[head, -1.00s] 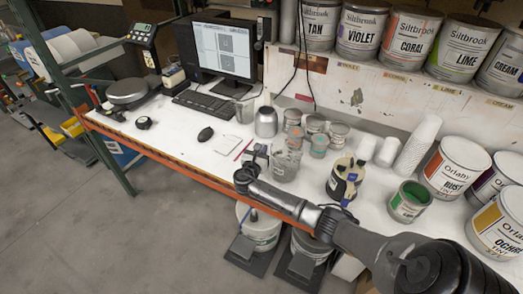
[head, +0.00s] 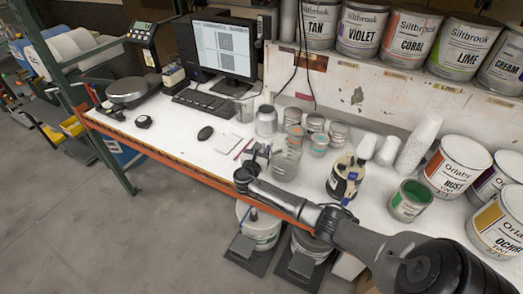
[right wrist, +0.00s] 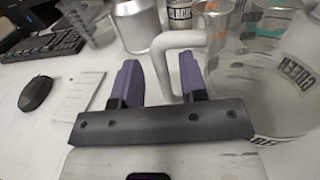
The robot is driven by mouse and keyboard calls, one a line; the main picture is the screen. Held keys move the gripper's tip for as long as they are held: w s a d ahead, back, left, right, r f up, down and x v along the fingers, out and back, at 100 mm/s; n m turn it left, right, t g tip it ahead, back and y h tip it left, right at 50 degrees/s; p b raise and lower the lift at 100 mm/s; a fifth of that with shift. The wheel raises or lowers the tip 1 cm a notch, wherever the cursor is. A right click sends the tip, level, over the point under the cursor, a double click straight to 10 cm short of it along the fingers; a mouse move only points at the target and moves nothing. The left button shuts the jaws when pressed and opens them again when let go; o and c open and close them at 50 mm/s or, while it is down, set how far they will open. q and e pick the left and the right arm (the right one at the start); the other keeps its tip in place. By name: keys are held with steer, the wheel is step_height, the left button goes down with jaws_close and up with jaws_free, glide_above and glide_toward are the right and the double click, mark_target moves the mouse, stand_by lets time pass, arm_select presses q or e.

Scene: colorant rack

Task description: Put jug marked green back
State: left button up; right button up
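The jug marked green (right wrist: 285,78) is clear, with its label upside down at the right of the right wrist view. In the head view it is a greyish jug (head: 287,163) near the bench's front edge. My right gripper (right wrist: 160,75) has purple fingers spread apart, with the jug's pale handle (right wrist: 163,72) between them. The handle is closer to the right finger, and a gap shows on the left. In the head view my right gripper (head: 259,154) is just left of the jug. My left gripper is not in view.
A metal canister (head: 266,121) and several small cups (head: 315,124) stand behind the jug. A cream container (head: 345,178) and an open green tin (head: 409,201) stand to its right. A mouse (head: 205,133) and paper (head: 227,144) lie left. Paint cans line the shelf above.

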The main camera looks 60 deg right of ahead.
steer(key=s+a, duration=0.3)
steer(key=a, duration=1)
steer(key=s+a+f+m+y, duration=0.95)
steer(key=s+a+f, duration=0.25)
steer(key=s+a, duration=0.3)
steer(key=s+a+r+m+y, duration=0.4)
steer(key=s+a+m+y, duration=0.4)
steer(key=s, duration=0.5)
steer(key=a, duration=0.2)
steer(key=shift+s+a+r+m, duration=0.2)
steer(key=shift+a+m, duration=0.15)
